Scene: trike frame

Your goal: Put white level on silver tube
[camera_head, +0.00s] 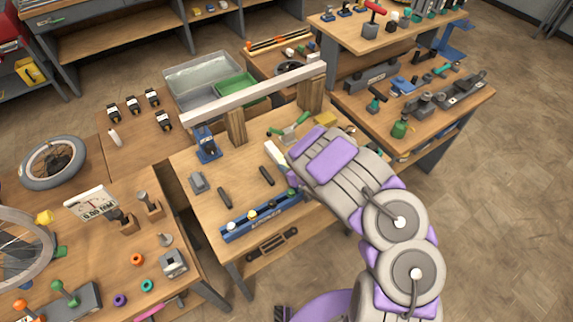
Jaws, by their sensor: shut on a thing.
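A long pale silver tube (255,94) lies across two upright wooden blocks (236,126) at the back of the middle workbench (220,171). My gripper (289,176) is at the end of my grey and purple arm, low over the right part of this bench. It is shut on a white piece that looks like the white level (275,155), which sticks out up and left of it. The gripper is in front of the tube and apart from it. My arm hides most of the fingers and part of the white level.
A green-handled tool (290,130) and a yellow block (326,118) lie near my arm. A blue rail (261,216) with small knobs runs along the bench front. Grey and green bins (202,75) stand behind the tube.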

